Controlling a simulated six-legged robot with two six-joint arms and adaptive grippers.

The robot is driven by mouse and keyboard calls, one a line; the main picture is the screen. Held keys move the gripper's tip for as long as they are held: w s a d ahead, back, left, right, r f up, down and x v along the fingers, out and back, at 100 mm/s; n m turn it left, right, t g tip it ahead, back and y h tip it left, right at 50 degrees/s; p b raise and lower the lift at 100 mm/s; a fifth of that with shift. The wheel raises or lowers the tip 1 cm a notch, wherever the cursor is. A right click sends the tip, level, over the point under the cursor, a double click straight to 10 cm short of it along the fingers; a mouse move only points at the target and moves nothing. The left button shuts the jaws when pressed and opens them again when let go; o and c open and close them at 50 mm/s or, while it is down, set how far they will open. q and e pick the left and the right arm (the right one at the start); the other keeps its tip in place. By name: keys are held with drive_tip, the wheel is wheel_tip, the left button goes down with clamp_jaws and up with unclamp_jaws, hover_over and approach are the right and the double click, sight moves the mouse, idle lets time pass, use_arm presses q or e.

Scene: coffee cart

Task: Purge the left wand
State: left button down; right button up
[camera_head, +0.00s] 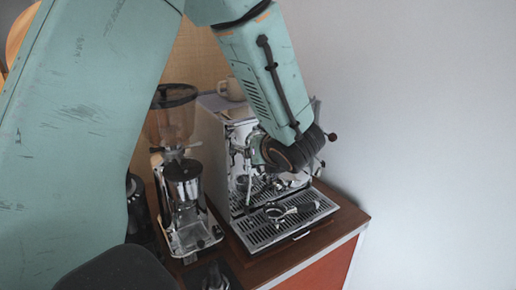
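The silver espresso machine (216,108) stands on the cart, partly covered by my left arm. My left arm comes in from the left, crosses the top and bends down in front of the machine. Its dark wrist is at the machine's front. My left gripper (257,152) is by the machine's upper left front; its fingers are mostly hidden and too small to read. Shiny metal parts show beside it on that side, but I cannot tell the left wand apart from them. A dark knob (332,137) sticks out at the machine's right. My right gripper is not in view.
A portafilter (276,211) with a dark handle lies on the slotted drip tray (262,234). A coffee grinder (184,190) stands close to the machine's left. A cup (231,89) is on top of the machine. The wooden cart top (345,218) ends near a plain wall at right.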

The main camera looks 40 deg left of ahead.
use_arm(q)
drive_tip(key=shift+w+r, duration=0.15)
drive_tip(key=shift+r, duration=0.15)
drive_tip(key=c, duration=1.5)
unclamp_jaws()
drive_tip(key=o, duration=0.4)
drive_tip(key=shift+f, duration=0.15)
drive_tip(key=shift+d, duration=0.1)
drive_tip(key=v, duration=0.7)
drive_tip(key=shift+s, duration=0.2)
